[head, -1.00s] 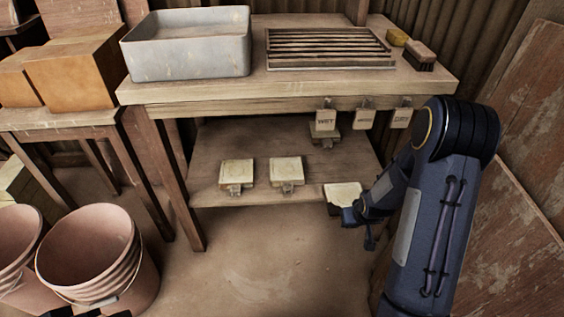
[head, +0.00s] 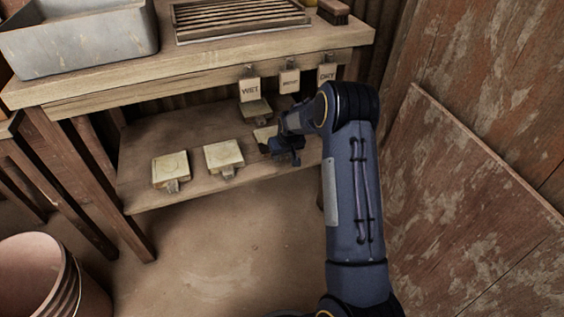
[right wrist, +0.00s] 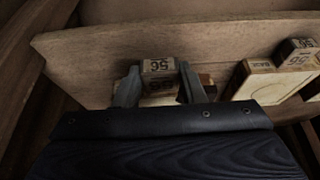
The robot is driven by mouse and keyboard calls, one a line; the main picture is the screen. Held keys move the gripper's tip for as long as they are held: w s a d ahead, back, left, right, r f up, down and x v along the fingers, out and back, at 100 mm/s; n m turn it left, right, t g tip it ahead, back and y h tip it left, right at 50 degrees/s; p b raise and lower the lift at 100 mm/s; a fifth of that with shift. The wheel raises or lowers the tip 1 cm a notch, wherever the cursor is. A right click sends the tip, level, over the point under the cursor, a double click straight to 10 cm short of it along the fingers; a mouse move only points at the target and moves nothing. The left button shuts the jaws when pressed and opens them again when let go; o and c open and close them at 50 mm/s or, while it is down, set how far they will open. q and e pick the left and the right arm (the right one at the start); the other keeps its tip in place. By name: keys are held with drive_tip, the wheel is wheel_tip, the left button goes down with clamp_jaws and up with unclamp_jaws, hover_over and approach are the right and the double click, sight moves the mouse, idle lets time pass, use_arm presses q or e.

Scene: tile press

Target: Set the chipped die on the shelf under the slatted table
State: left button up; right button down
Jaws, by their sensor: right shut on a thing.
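My right gripper (head: 285,150) is shut on a die with a pale square face (head: 264,135), over the right part of the shelf (head: 135,190) under the slatted table (head: 180,78). In the right wrist view the fingers (right wrist: 160,86) clasp the die's small block (right wrist: 158,66), marked 56, with the shelf board (right wrist: 90,60) behind it. The gripper hides much of the die; I cannot tell whether it touches the shelf, nor see a chip. My left gripper is out of view.
Tags reading WET (head: 250,91) and DRY (head: 327,75) hang from the table edge above. A leaning board (head: 460,190) stands at the right.

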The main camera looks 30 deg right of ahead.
drive_tip(key=shift+w+d, duration=0.15)
drive_tip(key=shift+w, duration=0.45)
wheel_tip(320, 180, down, 4)
drive_tip(key=b, duration=0.2)
drive_tip(key=shift+s+r+b, duration=0.1)
drive_tip(key=shift+r+b, duration=0.1)
drive_tip(key=shift+b, duration=0.15)
drive_tip(key=shift+r, duration=0.15)
drive_tip(key=c, duration=0.9)
unclamp_jaws()
drive_tip(key=shift+s, duration=0.1)
